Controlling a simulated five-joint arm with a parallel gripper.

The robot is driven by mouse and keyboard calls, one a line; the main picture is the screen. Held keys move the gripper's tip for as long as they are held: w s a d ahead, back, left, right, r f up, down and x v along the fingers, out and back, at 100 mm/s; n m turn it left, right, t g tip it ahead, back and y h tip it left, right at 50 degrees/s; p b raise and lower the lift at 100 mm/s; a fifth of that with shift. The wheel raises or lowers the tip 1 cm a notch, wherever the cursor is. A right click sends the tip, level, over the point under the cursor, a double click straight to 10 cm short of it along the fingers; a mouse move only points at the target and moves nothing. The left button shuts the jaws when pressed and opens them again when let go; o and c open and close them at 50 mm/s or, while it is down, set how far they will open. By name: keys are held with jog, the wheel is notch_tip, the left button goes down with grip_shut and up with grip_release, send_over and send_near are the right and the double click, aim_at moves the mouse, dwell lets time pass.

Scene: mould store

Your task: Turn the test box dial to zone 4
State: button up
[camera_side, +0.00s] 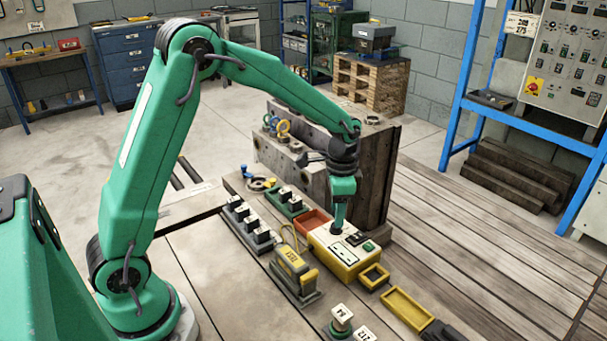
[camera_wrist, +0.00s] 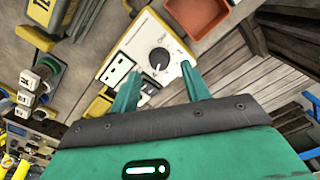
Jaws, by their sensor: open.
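The test box (camera_side: 343,252) is a yellow box with a pale top, standing on the wooden bench in the side view. It also shows in the wrist view (camera_wrist: 128,50). Its dial (camera_wrist: 159,59) is a dark round knob with a pointer, on the pale face; the zone marks around it are too small to read. My gripper (camera_wrist: 160,84) is open, with one green finger on each side below the dial in the wrist view. In the side view my gripper (camera_side: 338,222) points down over the box top and hides the dial. I cannot tell whether the fingers touch the dial.
A red-brown tray (camera_side: 313,220) stands just behind the box. A yellow handheld unit (camera_side: 293,270) stands to its left, and a yellow frame tray (camera_side: 407,308) lies to its right. Rows of dark connectors (camera_side: 250,225) are further left. A large mould block (camera_side: 375,180) rises behind.

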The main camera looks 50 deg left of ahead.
jog(key=shift+r, duration=2.2)
jog(key=s+r+n+t, duration=0.3)
jog(key=s+r, duration=0.7)
jog(key=s, duration=0.1)
jog(key=s+r+n+t, duration=0.1)
jog(key=s+n+t, duration=0.1)
jog(key=s, duration=0.9)
jog(key=shift+s+a+n+t, duration=0.4)
jog(key=shift+n, duration=0.4)
jog(key=shift+r, duration=0.1)
jog(key=shift+c, duration=0.5)
